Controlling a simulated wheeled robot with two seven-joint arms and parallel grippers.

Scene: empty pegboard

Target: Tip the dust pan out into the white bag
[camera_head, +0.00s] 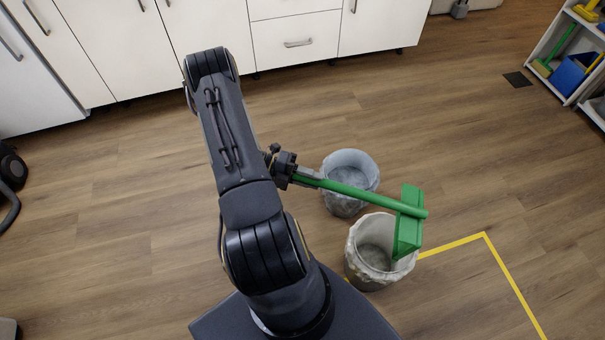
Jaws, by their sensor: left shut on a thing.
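My left gripper (284,170) is shut on the handle of the green dust pan (408,222). The handle runs from the gripper to the right, and the pan hangs at its far end. The pan is over the right part of the bin with the white bag (354,262), tilted with its lower edge at or within the bag's opening. I cannot tell whether it touches the bag. The bag lines the bin and folds over its rim; its inside looks grey, and no contents can be made out. My right gripper is not in view.
A second bin with a bluish-grey bag (350,160) stands just behind, partly under the handle. Yellow tape (486,236) marks the floor at right. White cabinets (290,30) line the back. A shelf (567,60) holds tools at upper right. Open wooden floor lies between.

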